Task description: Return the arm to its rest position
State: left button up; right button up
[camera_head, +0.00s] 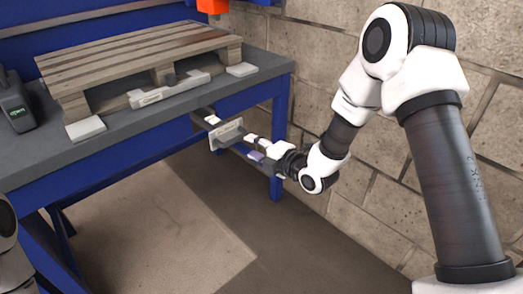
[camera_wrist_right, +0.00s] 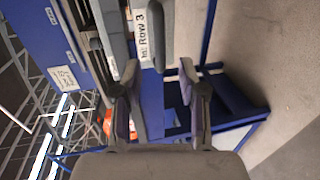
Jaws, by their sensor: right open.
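My right arm reaches in from the right in the head view. Its gripper (camera_head: 225,135) is beside and below the front edge of the blue workbench (camera_head: 275,62), near the bench's right leg. In the right wrist view, the two fingers of this gripper (camera_wrist_right: 158,80) stand well apart, with nothing held between them. Grey bars and a white label reading "Row 3" (camera_wrist_right: 142,35) show beyond the fingers. Part of my left arm shows at the lower left edge of the head view; its gripper is out of the picture.
A wooden pallet (camera_head: 140,55) lies on the bench. A pale block (camera_head: 170,90) lies along its front side. A dark device (camera_head: 15,105) is at the far left. A block wall (camera_head: 300,50) stands behind my right arm. The floor (camera_head: 170,220) in front is clear.

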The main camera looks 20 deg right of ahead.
jog(key=v, duration=0.3)
jog(key=shift+s, duration=0.2)
